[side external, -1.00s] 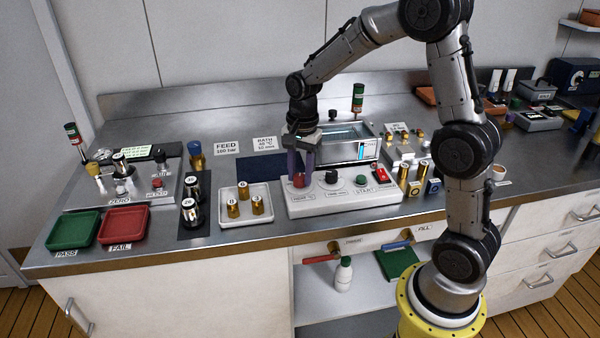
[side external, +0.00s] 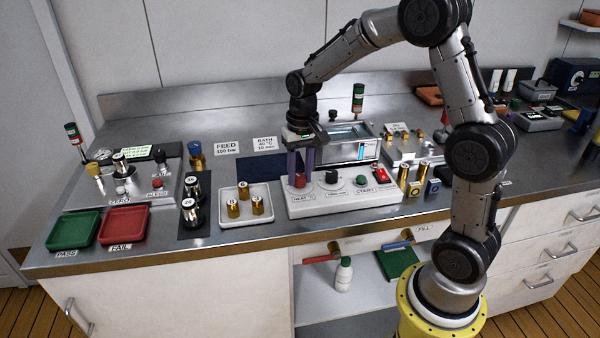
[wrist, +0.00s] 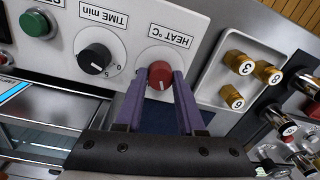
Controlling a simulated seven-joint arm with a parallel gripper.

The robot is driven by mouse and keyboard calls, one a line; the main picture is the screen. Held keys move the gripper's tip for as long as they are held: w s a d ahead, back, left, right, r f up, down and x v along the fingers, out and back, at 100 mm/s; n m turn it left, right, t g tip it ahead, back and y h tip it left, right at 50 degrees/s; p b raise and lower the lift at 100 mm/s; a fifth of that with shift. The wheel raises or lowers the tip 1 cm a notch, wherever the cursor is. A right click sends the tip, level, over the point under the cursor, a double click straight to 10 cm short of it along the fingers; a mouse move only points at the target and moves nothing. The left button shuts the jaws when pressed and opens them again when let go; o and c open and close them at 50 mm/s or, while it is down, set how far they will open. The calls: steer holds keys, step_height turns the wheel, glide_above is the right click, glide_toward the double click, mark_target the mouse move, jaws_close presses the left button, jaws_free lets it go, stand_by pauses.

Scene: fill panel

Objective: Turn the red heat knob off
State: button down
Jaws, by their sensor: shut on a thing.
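The red heat knob (side external: 299,181) sits at the left end of the white control panel (side external: 340,206). In the wrist view the knob (wrist: 160,75) lies between the two purple fingertips, below the label "HEAT °C". A white mark shows on its face. My gripper (side external: 300,172) points down at the knob from above, and in the wrist view my gripper (wrist: 159,80) has its fingers on both sides of it. The dial marks around the knob are too small or hidden to read.
The black time knob (side external: 332,178) and green start button (side external: 360,180) are right of the heat knob, with a red switch (side external: 381,175) beyond. The bath (side external: 350,141) stands behind.

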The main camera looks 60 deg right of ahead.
mark_target(301, 175)
steer(key=n, duration=0.4)
steer(key=shift+r+n, duration=0.1)
steer(key=shift+n, duration=2.1)
steer(key=shift+w, duration=0.1)
steer(key=c, duration=0.5)
jaws_free()
steer(key=r, duration=1.3)
steer(key=shift+d+r, duration=0.25)
steer(key=shift+r, duration=0.15)
